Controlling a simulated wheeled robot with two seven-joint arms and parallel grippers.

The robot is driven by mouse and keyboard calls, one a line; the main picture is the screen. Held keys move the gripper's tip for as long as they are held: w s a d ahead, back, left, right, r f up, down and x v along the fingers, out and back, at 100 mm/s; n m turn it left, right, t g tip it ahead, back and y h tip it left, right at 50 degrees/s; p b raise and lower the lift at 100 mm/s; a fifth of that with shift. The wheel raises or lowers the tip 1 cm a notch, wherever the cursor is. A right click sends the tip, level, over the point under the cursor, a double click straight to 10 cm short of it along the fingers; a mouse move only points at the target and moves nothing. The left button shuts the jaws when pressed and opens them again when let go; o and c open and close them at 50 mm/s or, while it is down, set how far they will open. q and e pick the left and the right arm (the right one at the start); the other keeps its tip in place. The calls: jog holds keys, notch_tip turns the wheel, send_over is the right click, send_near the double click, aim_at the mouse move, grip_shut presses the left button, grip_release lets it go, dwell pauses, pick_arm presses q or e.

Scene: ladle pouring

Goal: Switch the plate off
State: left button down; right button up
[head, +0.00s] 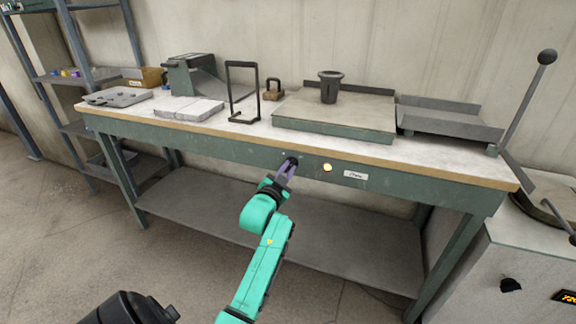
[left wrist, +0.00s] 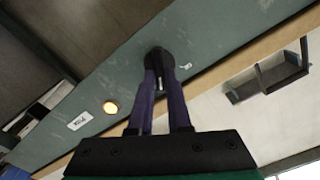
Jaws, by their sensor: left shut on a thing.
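The plate (head: 300,118) is a flat grey-green slab on the bench top, with a dark crucible (head: 330,86) standing on it. On the bench's green front rail is a black round knob (head: 292,160), also in the left wrist view (left wrist: 156,56). The knob's setting is hidden. My right gripper is not in view.
A small label (head: 355,175) is beside the lamp. The bench (head: 250,128) carries a black wire frame (head: 231,92), a padlock-shaped weight (head: 272,90), pale blocks (head: 189,108) and a grey tray (head: 447,123). A grey cabinet (head: 505,265) with a display stands at right.

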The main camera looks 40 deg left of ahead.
pick_arm(q)
jog(key=n+p, duration=0.2)
jog(key=shift+r+n, duration=0.25)
jog(key=shift+n, duration=0.15)
jog(key=shift+s+a+f+n+p, duration=0.1)
jog(key=shift+n+p, duration=1.2)
jog(key=shift+n, duration=0.75)
jog(key=shift+a+f+n+p, duration=0.1)
jog(key=shift+n+p, duration=1.25)
jog(key=shift+n, duration=0.75)
jog(key=shift+s+a+f+n+p, duration=0.1)
jog(key=shift+n+p, duration=1.2)
jog(key=shift+n, duration=0.75)
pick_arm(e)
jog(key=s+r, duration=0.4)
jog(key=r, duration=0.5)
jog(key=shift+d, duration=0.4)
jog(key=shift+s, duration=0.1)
pick_arm(q)
jog(key=c, duration=0.9)
grip_release()
jog(key=shift+o, duration=0.2)
